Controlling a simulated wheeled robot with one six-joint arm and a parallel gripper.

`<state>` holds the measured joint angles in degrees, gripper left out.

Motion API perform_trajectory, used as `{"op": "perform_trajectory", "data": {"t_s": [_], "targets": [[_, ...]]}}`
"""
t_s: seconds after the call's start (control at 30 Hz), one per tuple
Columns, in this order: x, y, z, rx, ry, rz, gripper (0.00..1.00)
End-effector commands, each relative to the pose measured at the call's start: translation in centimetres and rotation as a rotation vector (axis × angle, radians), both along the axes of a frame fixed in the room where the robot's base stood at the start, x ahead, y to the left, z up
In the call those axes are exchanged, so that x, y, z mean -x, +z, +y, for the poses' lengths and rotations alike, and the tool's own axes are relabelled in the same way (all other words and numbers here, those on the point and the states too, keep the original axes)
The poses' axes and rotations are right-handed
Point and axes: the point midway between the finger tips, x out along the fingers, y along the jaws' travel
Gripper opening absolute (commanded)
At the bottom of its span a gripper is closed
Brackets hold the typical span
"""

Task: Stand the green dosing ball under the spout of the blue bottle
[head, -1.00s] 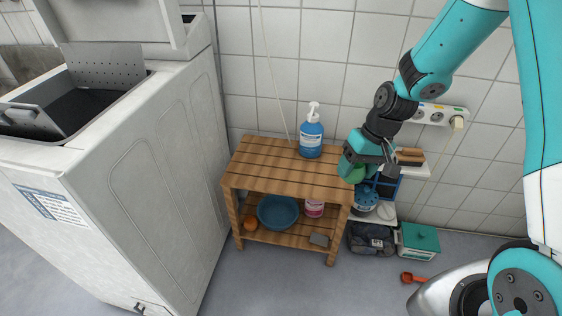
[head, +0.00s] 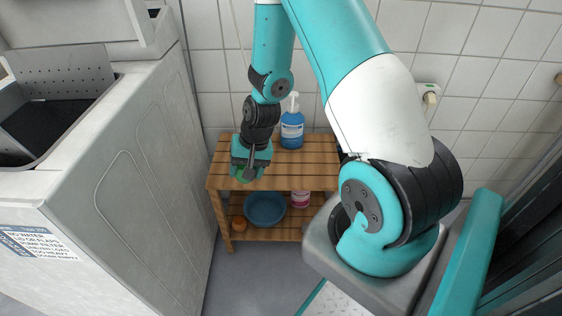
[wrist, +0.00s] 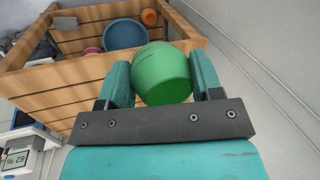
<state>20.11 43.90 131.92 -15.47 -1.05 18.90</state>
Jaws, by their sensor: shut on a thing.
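The green dosing ball (wrist: 161,75) is held between the two fingers of my gripper (wrist: 162,80), which is shut on it, in the wrist view. In the head view my gripper (head: 247,172) hangs at the front left of the slatted wooden table's top, and a little of the green ball (head: 240,177) shows below it. The blue bottle (head: 291,130) with a white pump spout (head: 293,103) stands upright at the back of the table top, to the right of my gripper. The ball is apart from the bottle. The bottle is not seen in the wrist view.
The wooden table (head: 310,174) has a lower shelf with a blue basin (head: 265,208), a pink-labelled tub (head: 300,199) and an orange thing (head: 239,224). A white washing machine (head: 120,170) stands close on the left. The top's middle is clear.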

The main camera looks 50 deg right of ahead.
Motion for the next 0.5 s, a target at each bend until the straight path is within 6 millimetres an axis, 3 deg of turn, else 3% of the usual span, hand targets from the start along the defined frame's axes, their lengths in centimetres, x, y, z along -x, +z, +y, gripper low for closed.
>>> {"op": "perform_trajectory", "data": {"t_s": [0.03,0.2,0.33,0.5], "targets": [[1.5,-2.5,-1.4,-0.003,-0.172,0.014,0.37],[5.6,-7.1,-5.2,0.001,-0.720,0.011,0.37],[7.8,-8.7,-6.8,0.002,-0.980,0.005,0.37],[8.7,-9.3,-8.0,0.002,-1.124,-0.002,0.37]]}}
